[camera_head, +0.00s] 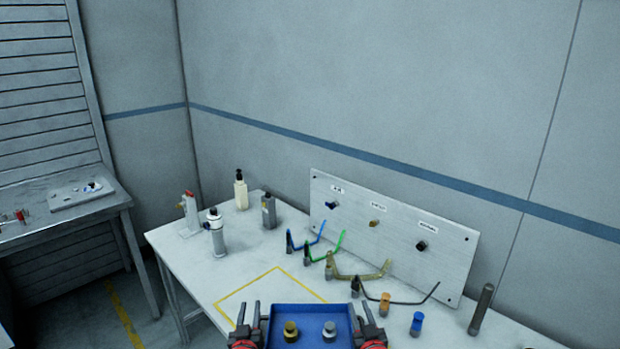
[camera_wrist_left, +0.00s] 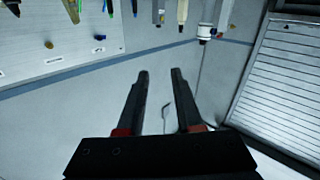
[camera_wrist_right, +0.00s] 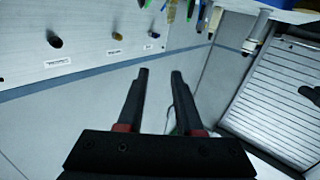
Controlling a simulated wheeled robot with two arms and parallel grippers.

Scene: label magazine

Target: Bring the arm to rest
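My left gripper (camera_head: 249,312) is low in the head view, just left of a blue tray. Its fingers stand apart with nothing between them in the left wrist view (camera_wrist_left: 159,85). My right gripper (camera_head: 362,308) is just right of the tray in the head view. Its fingers also stand apart and empty in the right wrist view (camera_wrist_right: 161,85). Both grippers point forward. The lower parts of both arms are cut off by the head view's bottom edge.
The blue tray (camera_head: 303,309) holds two small capped pieces, one gold and one silver. The white table (camera_head: 200,265) carries bottles, wire-armed holders and small cylinders. A labelled panel (camera_head: 390,240) with knobs stands at its back. A second bench (camera_head: 100,212) is far left.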

